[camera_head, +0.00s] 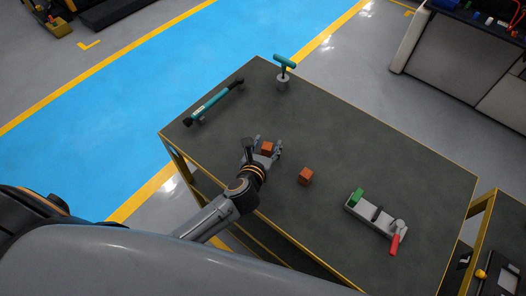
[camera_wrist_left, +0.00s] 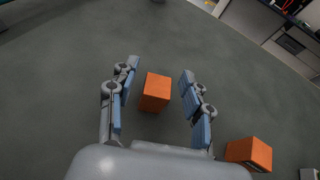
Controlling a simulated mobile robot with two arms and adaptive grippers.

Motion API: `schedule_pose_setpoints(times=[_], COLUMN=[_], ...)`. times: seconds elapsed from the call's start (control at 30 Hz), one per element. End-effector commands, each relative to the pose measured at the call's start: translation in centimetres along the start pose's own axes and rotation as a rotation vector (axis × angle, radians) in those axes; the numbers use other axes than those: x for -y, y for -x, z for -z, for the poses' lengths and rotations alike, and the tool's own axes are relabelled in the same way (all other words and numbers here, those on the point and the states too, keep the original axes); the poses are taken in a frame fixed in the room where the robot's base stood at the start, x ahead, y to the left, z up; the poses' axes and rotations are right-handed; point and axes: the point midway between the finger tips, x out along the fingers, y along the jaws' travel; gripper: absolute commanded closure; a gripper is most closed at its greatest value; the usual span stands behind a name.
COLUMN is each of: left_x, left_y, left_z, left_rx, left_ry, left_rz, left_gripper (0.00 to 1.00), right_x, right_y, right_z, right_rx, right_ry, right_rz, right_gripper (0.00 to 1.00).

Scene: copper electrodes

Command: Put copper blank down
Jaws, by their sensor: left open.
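A copper blank (camera_head: 267,148) sits on the dark table top (camera_head: 340,145), between the fingers of my left gripper (camera_head: 268,146). In the left wrist view this orange-brown block (camera_wrist_left: 155,92) stands between the two blue-padded fingers (camera_wrist_left: 158,95), with a visible gap on each side. The left gripper is open and does not touch it. A second copper block (camera_head: 305,176) rests on the table to the right of the gripper; it also shows in the left wrist view (camera_wrist_left: 249,154). My right gripper is not in view.
A grey fixture with a green block and red handle (camera_head: 375,214) lies at the table's right. A teal-handled tool (camera_head: 284,66) stands at the far edge. A teal bar tool (camera_head: 212,102) lies at the left. The table's middle right is clear.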

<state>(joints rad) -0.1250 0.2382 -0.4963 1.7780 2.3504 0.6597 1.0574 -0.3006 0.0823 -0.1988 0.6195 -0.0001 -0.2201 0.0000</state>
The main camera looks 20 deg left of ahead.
Motion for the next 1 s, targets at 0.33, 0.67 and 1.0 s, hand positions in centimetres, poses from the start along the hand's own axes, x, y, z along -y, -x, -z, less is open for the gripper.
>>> schedule_pose_setpoints(times=[0.33, 0.67, 1.0], left_x=[0.0, 0.0, 0.0], left_y=[6.3, 11.3, 11.9], left_z=[0.3, 0.2, 0.1], left_rx=[-0.003, -0.002, -0.001], left_ry=[0.002, 0.001, -0.001], left_rz=[0.001, 0.000, -0.001], left_gripper=[0.50, 0.50, 0.50], right_x=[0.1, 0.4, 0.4], right_y=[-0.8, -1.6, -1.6], right_z=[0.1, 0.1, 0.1], right_rx=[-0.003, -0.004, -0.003], right_ry=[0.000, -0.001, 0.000], right_rz=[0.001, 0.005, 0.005], right_gripper=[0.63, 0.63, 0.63])
